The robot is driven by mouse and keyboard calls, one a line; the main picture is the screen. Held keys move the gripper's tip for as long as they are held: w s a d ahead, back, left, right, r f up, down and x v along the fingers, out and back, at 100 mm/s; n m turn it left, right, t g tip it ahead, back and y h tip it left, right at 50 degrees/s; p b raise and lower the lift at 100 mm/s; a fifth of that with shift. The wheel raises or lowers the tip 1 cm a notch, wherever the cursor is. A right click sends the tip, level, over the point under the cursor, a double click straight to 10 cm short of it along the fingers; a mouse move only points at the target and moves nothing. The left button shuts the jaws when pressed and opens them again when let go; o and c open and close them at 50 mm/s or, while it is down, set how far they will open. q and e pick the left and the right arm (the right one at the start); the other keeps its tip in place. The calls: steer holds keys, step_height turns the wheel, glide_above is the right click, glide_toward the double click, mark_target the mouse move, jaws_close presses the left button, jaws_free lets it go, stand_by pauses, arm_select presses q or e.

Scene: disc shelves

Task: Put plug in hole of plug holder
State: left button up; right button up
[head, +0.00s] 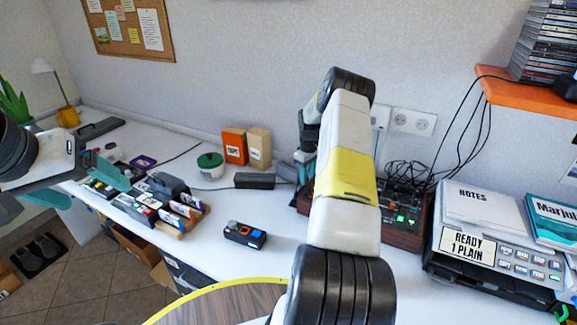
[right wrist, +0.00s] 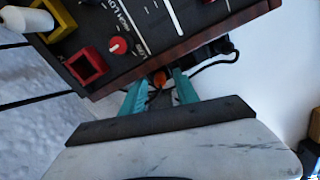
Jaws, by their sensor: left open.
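My left gripper (head: 93,180) is open and empty at the left of the head view, above the desk's left part. My right gripper (right wrist: 160,88) shows in the right wrist view with its teal fingers apart, beside the wooden side of a dark control panel (right wrist: 195,18). A small orange piece (right wrist: 160,78) and dark cables lie between or just behind its fingertips; I cannot tell whether it is gripped. The panel carries a red square frame (right wrist: 87,66) and a yellow one (right wrist: 56,14). No plug or plug holder can be made out for certain. My right arm hides part of the head view.
In the head view, the panel (head: 403,224) stands by the wall, with tangled black cables (head: 405,172) behind it. A printer-like machine (head: 500,262) is to its right. Small boxes (head: 235,146) and a dark gadget (head: 245,235) sit left of my right arm.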

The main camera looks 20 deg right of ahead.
steer(key=s+a+r+t, duration=0.1)
steer(key=a+r, duration=0.2)
steer(key=r, duration=0.9)
steer(key=s+a+r, duration=0.1)
steer(key=a+r, duration=0.3)
steer(key=r, duration=0.8)
steer(key=s+a+r+m+t, duration=0.2)
steer(key=s+a+r, duration=0.7)
steer(key=r, duration=0.3)
steer(key=s+a+r+m+t+y, duration=0.1)
steer(key=s+a, duration=0.5)
steer(key=s, duration=0.6)
steer(key=s+a+r+m+t+y, duration=0.1)
steer(key=s+a, duration=0.4)
steer(key=s, duration=0.7)
steer(key=shift+s+a+t, duration=0.25)
steer(key=shift+a+t, duration=0.1)
steer(key=shift+t, duration=0.25)
steer(key=shift+o, duration=0.3)
